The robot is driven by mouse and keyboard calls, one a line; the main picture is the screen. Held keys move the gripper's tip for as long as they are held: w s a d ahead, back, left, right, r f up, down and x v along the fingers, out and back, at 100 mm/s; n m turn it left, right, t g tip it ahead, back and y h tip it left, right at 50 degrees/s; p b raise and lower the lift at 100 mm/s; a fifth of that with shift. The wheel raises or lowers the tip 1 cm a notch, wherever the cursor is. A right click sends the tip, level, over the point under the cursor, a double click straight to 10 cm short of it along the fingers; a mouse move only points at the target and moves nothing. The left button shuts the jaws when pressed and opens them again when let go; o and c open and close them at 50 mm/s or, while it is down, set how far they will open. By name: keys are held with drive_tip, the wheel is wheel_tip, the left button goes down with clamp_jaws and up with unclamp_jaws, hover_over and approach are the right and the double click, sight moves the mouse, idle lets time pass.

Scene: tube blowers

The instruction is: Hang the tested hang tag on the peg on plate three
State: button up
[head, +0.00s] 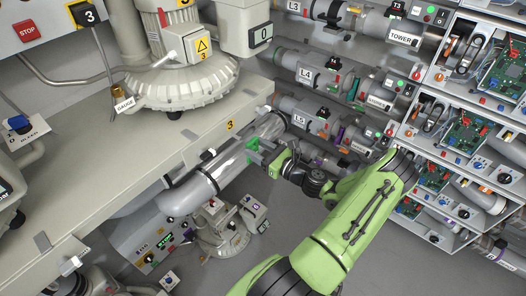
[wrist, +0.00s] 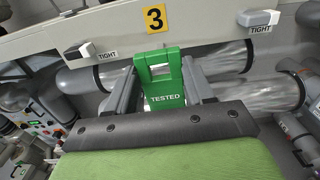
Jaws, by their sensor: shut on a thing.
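The green hang tag (wrist: 164,88) reads TESTED in white and has a large opening in its upper part. My gripper (wrist: 160,78) is shut on it, with a grey finger at each side.
White clamp handles marked TIGHT stand on the beam at left (wrist: 91,48) and right (wrist: 262,17). Shiny metal tubes (wrist: 222,62) run behind and below the tag. In the head view, racks of tubes and open electronics boxes (head: 462,130) fill the right side.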

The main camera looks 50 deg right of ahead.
sight(240, 139)
drive_tip(key=shift+w+a+f, duration=0.1)
drive_tip(key=shift+w, duration=3.4)
drive_tip(key=shift+w+f, duration=0.2)
drive_tip(key=shift+f, duration=0.15)
drive_tip(key=o, duration=1.1)
drive_tip(key=shift+s, duration=0.1)
drive_tip(key=s+b, duration=0.1)
drive_tip(key=s, duration=0.7)
drive_tip(key=s+b, duration=0.2)
drive_tip(key=s, duration=0.5)
drive_tip(key=shift+s+d, duration=0.2)
drive_tip(key=shift+s, duration=0.15)
drive_tip(key=shift+w, duration=0.1)
